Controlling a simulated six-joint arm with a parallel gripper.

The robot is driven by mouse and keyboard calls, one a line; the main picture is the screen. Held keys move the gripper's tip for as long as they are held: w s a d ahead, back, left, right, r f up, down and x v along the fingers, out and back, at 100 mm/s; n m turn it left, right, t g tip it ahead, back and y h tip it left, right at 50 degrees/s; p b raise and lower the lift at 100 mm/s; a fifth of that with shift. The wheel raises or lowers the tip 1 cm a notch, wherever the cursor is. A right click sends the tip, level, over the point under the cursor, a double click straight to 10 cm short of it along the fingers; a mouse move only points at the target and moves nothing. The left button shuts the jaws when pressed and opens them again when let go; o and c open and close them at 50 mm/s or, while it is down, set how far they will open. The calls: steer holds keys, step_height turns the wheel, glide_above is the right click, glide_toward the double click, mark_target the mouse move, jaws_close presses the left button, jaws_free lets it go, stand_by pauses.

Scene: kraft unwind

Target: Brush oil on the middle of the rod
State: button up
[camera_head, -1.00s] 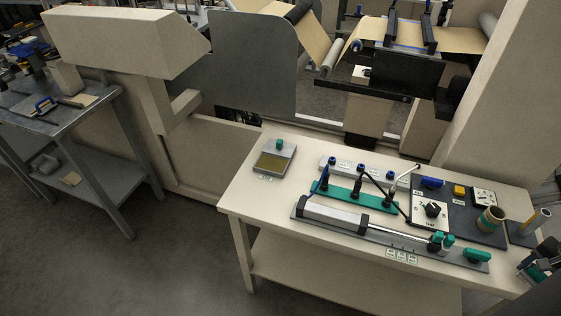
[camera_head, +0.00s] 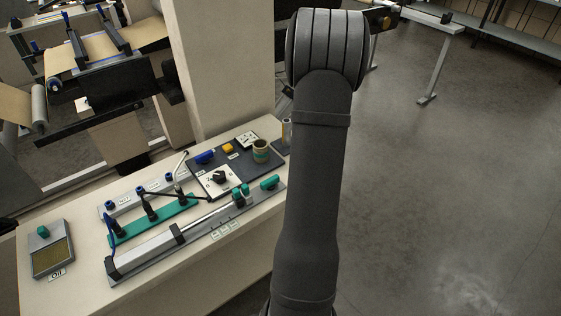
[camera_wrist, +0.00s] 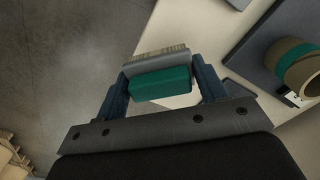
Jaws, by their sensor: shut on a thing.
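My gripper (camera_wrist: 160,76) is shut on a brush with a teal block handle (camera_wrist: 160,86), a grey head and pale bristles (camera_wrist: 158,51), seen in the wrist view. In the head view my arm hides the gripper and brush. The silver rod (camera_head: 208,216) runs out of a grey cylinder (camera_head: 145,250) on the bench. The oil tray (camera_head: 52,259), labelled Oil, has a yellowish pad and a green knob and sits at the bench's left end.
A teal strip (camera_head: 152,217) with black upright parts and hoses stands behind the cylinder. A dark panel (camera_head: 238,175) carries a dial, buttons and a roll (camera_head: 261,153); the roll also shows in the wrist view (camera_wrist: 300,68). Green knobs (camera_head: 241,190) stand near the rod's right end.

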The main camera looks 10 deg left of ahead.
steer(key=shift+m, duration=0.5)
steer(key=a+r, duration=0.1)
steer(key=w+a+r, duration=0.1)
steer(key=r, duration=0.1)
steer(key=w+a+r, duration=0.1)
steer(key=r, duration=0.1)
steer(key=shift+a, duration=0.25)
steer(key=s+a+r+n, duration=0.1)
steer(key=a+r+n, duration=0.15)
steer(key=a, duration=2.05)
steer(key=s+a+n, duration=0.1)
steer(key=s+a, duration=0.3)
steer(key=a, duration=0.4)
steer(key=s+a+n, duration=0.1)
steer(key=s+a, duration=0.3)
steer(key=a, duration=0.4)
steer(key=n, duration=0.6)
glide_toward(51, 257)
steer(key=shift+w+f, duration=0.1)
steer(key=shift+w, duration=0.2)
steer(key=shift+s+a+f, duration=0.1)
steer(key=shift+s+f, duration=0.1)
steer(key=shift+s, duration=0.1)
steer(key=shift+f, duration=2.25)
steer(key=shift+f, duration=0.75)
